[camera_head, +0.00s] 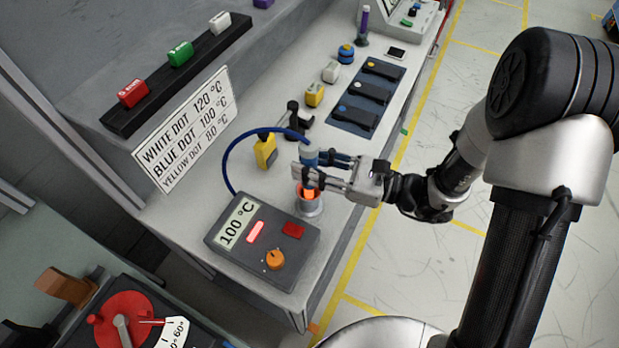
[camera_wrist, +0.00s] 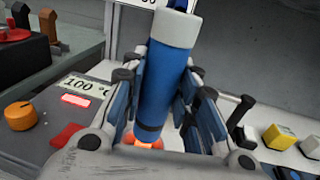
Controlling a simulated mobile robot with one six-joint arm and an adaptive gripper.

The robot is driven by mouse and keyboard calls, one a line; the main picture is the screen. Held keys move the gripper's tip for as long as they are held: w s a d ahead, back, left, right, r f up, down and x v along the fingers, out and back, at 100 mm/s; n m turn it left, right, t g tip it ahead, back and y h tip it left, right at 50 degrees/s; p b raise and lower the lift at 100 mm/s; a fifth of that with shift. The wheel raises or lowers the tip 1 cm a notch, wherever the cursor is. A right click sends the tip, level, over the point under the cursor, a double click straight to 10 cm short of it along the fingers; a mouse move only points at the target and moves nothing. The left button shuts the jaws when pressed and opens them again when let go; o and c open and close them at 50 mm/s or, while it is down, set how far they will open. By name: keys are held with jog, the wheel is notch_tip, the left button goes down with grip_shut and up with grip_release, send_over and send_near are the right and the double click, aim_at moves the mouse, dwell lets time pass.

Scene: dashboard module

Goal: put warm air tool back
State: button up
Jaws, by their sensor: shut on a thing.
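The warm air tool (camera_wrist: 168,75) is a blue cylinder with a light grey end cap, and a blue hose runs from it. In the head view the tool (camera_head: 309,157) is upright, just above or in a small grey cup-shaped holder (camera_head: 311,207) that glows orange inside. I cannot tell whether it touches the holder. My gripper (camera_head: 318,160) is shut around the tool's body; the fingers (camera_wrist: 160,105) show on both sides of it in the wrist view. The hose (camera_head: 228,165) arcs to the grey control box (camera_head: 262,240), whose display reads 100 °C.
A black stand (camera_head: 297,117) and a yellow block (camera_head: 265,151) are close behind the tool. White and yellow blocks and a dark tray (camera_head: 367,97) lie farther back. A temperature sign (camera_head: 185,128) stands at left.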

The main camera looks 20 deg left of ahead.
jog(key=shift+f+b, duration=0.75)
jog(key=shift+f, duration=1.45)
jog(key=o, duration=1.1)
jog(key=shift+c, duration=0.2)
jog(key=shift+r, duration=0.2)
jog(key=d+p, duration=0.2)
jog(key=d, duration=1)
jog(key=shift+w, duration=0.4)
